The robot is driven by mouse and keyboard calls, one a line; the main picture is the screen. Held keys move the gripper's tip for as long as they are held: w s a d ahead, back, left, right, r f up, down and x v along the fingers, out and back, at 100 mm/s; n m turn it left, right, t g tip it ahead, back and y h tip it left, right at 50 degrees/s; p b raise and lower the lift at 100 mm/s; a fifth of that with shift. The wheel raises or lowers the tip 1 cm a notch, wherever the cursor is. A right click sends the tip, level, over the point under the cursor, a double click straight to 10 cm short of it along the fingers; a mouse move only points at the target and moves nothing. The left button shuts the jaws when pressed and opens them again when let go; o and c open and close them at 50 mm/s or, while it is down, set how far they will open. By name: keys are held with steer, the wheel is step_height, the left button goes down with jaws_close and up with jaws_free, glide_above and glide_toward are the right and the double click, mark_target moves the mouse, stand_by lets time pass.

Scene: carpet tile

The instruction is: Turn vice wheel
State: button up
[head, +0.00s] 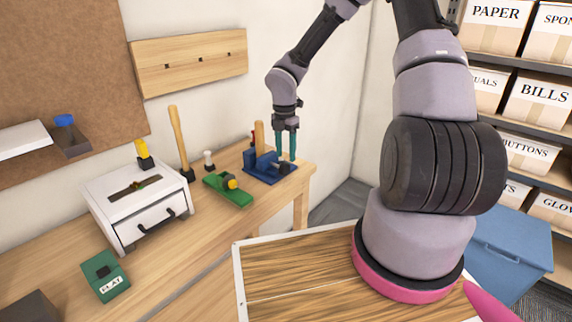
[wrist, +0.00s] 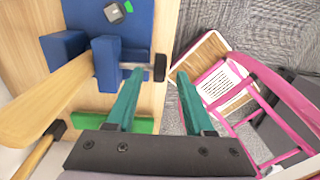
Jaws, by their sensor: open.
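The blue vice (head: 262,168) stands near the far right end of the wooden bench. In the wrist view its blue body (wrist: 107,65) holds a wooden piece (wrist: 45,105) between its jaws. A metal screw runs right from it to the dark vice wheel (wrist: 160,67). My gripper (head: 286,156) points down at the vice, its two teal fingers apart and empty. In the wrist view the fingertips of my gripper (wrist: 160,76) lie on either side of the wheel. I cannot tell whether either finger touches it.
A green tool (head: 228,190) with a yellow knob lies left of the vice. A wooden-handled mallet (head: 180,145) and a white drawer box (head: 135,200) stand farther left. The bench edge runs close under the wheel; open floor (wrist: 215,25) lies beyond.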

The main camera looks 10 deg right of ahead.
mark_target(285, 163)
steer(key=shift+f, duration=2.4)
jaws_close()
steer(key=shift+r+t+h, duration=0.1)
steer(key=shift+t+h, duration=0.2)
